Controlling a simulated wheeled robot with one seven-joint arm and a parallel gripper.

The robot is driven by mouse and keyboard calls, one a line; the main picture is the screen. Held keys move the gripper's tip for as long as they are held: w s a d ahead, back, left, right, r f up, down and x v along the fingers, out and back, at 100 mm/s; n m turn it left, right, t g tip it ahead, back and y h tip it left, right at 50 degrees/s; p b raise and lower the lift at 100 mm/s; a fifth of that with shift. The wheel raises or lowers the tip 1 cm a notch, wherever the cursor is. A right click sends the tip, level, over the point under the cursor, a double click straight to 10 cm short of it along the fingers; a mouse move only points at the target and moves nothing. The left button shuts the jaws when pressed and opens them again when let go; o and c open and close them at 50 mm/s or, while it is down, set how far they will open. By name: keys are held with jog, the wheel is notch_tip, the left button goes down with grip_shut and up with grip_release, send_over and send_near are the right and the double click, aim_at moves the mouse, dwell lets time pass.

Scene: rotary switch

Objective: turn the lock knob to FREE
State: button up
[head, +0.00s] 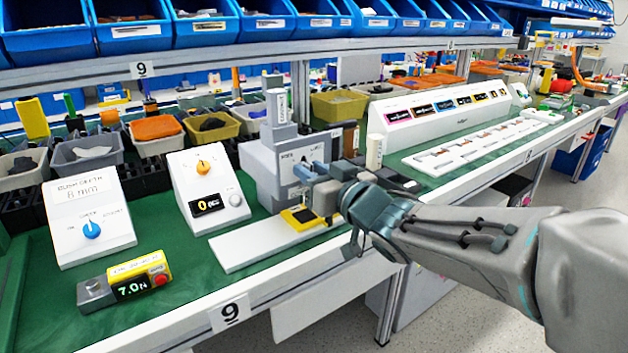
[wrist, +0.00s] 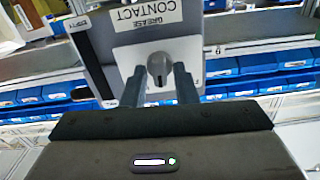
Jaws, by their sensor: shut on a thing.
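The grey dispenser unit (head: 263,172) stands on the bench with a pale plate on its front. In the wrist view its upside-down label reads CONTACT GREASE (wrist: 147,17). The round grey lock knob (wrist: 159,68) sits on the white plate (wrist: 125,58) below that label. My gripper (head: 312,174) reaches the front of the unit from the right. In the wrist view my gripper (wrist: 160,84) has one finger on each side of the knob and is shut on it.
A yellow-and-black piece (head: 302,218) lies on a white base plate (head: 250,248) below my gripper. White control boxes with a blue knob (head: 91,230) and an orange knob (head: 203,166) stand to the left. A force readout (head: 130,288) shows 7.0 N. A white sloped panel (head: 400,116) stands to the right.

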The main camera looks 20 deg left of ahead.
jog(key=shift+s+a+f+n+b, duration=0.1)
jog(key=shift+n+b, duration=1.15)
jog(key=shift+n, duration=1.2)
jog(key=shift+s+f+n+b, duration=0.1)
jog(key=shift+n+b, duration=1.15)
jog(key=shift+n, duration=1.2)
jog(key=shift+r, duration=0.1)
jog(key=o, duration=0.7)
